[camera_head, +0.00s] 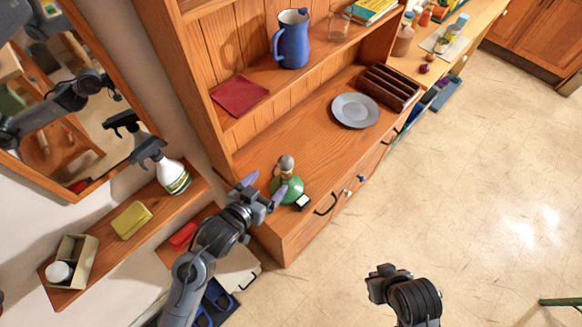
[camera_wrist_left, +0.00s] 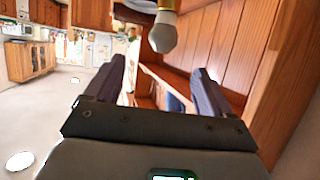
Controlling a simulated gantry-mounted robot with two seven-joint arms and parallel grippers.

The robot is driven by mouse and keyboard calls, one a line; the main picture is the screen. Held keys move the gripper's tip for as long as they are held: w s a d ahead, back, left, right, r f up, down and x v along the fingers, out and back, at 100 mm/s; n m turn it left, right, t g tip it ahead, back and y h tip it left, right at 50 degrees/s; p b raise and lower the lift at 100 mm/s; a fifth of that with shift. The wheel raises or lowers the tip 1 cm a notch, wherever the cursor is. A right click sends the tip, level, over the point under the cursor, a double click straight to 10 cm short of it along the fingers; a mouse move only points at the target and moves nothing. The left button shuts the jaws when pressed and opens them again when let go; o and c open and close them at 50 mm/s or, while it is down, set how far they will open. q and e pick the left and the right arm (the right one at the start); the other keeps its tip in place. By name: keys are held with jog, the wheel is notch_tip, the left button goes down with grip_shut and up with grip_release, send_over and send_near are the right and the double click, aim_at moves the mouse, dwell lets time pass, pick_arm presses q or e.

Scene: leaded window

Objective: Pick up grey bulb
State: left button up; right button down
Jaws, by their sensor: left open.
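The grey bulb (camera_head: 287,163) shows in the head view at the top of a round green bottle (camera_head: 287,189) on the cabinet's wooden counter. In the left wrist view the grey bulb (camera_wrist_left: 163,36) has a gold collar and lies near the top edge, beyond the fingers. My left gripper (camera_head: 264,189) is open with nothing between its fingers.
A grey plate (camera_head: 355,110) and a dark rack (camera_head: 386,88) sit farther along the counter. A spray bottle (camera_head: 172,174) stands on the left shelf. The counter between bottle and plate is clear.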

aim_at(282, 165)
pick_arm(q)
jog(key=x, duration=0.4)
jog(key=shift+w+d, duration=0.25)
jog(key=shift+w, duration=0.05)
jog(key=x, duration=0.4)
jog(key=shift+w+a+p, duration=0.15)
jog(key=shift+a+p, duration=0.15)
jog(key=shift+a, duration=0.05)
jog(key=shift+w+d+f, duration=0.3)
jog(key=shift+w+d, duration=0.05)
jog(key=shift+w, duration=0.15)
jog(key=c, duration=1.1)
